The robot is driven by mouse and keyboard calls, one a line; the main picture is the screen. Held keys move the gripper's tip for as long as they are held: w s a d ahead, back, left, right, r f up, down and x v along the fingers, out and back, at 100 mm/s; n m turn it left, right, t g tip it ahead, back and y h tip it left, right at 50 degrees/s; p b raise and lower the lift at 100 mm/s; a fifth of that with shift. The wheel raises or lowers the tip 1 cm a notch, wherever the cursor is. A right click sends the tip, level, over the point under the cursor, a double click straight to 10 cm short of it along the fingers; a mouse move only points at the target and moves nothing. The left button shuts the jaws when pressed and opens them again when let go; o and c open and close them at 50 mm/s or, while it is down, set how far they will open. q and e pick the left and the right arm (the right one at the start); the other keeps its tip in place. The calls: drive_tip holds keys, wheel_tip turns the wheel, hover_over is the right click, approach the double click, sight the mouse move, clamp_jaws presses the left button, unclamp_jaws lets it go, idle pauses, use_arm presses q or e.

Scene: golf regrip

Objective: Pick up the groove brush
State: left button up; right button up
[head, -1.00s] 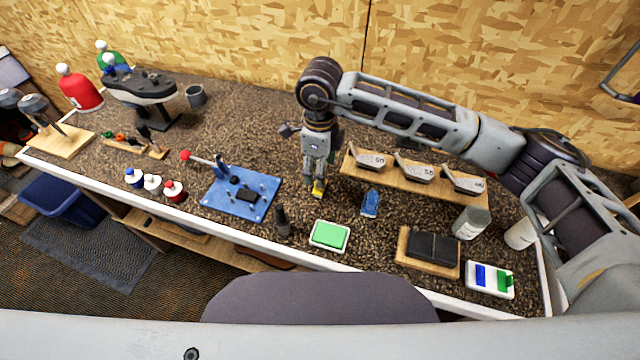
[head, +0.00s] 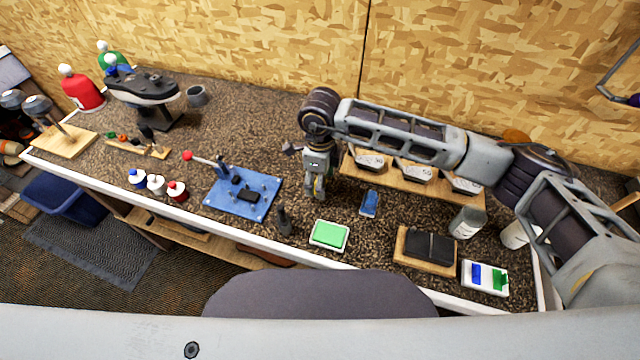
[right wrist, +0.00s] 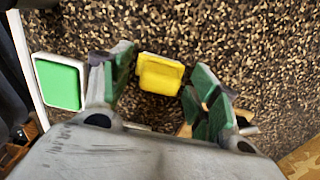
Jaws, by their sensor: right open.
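A small yellow block (right wrist: 161,74) lies between the open fingers of my right gripper (right wrist: 160,88) in the right wrist view, with dark counter showing around it. It may be the groove brush, but its bristles do not show. In the head view my right gripper (head: 317,192) points down at the counter, just right of the blue vise plate, and largely hides the yellow block. The fingers stand apart on either side of the block and hold nothing. My left gripper is not in view.
The blue vise plate (head: 242,196), a dark upright tool (head: 284,221), a green pad in a white tray (head: 329,235) and a blue item (head: 369,203) lie nearby. A wooden rack (head: 353,178) with club heads stands right, partly behind my arm.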

drive_tip(key=c, duration=1.2)
drive_tip(key=shift+o, duration=0.2)
drive_tip(key=shift+r, duration=0.1)
drive_tip(key=shift+r+b, duration=0.95)
drive_tip(key=shift+r, duration=4)
drive_tip(key=o, duration=0.4)
drive_tip(key=shift+c, duration=1.2)
